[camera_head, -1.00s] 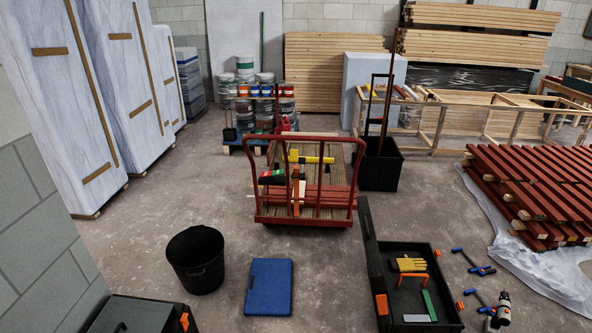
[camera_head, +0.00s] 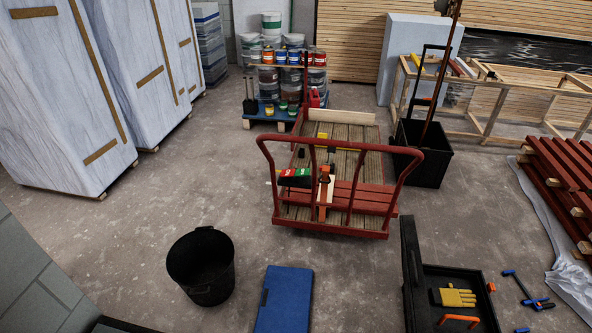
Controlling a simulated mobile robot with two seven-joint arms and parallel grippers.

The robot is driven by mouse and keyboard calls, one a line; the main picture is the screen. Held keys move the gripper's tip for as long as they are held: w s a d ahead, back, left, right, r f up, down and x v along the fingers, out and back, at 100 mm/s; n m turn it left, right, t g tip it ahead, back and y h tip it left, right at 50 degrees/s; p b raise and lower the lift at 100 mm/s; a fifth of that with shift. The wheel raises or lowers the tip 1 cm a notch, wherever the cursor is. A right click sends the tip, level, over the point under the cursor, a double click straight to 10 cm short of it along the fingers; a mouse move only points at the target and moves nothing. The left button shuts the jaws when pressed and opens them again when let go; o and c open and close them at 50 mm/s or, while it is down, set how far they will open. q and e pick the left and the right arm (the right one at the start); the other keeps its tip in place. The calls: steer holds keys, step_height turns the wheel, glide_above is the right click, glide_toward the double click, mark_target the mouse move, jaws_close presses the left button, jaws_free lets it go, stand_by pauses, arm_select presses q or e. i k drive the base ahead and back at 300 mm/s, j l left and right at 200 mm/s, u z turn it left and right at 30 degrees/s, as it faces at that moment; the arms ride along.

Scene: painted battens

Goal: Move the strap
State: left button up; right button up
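A red-framed cart (camera_head: 333,225) with a plank deck stands in the middle of the floor. On its near half lie red battens (camera_head: 370,197), a black item with red and green parts (camera_head: 293,178), and a narrow orange item (camera_head: 323,194) over a pale wooden piece. I cannot tell for sure which of these, if any, is the strap; the cart's rail bars partly cover them. Neither of my grippers shows in the view.
A black bucket (camera_head: 203,268), a blue case (camera_head: 284,300) and an open black toolbox (camera_head: 455,276) with yellow gloves (camera_head: 453,297) lie in front of the cart. A black bin (camera_head: 422,160) stands at its right. Paint cans (camera_head: 282,80) stand behind. Floor left of the cart is clear.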

mark_target(326, 179)
steer(key=i+u, duration=0.35)
steer(key=i, duration=0.8)
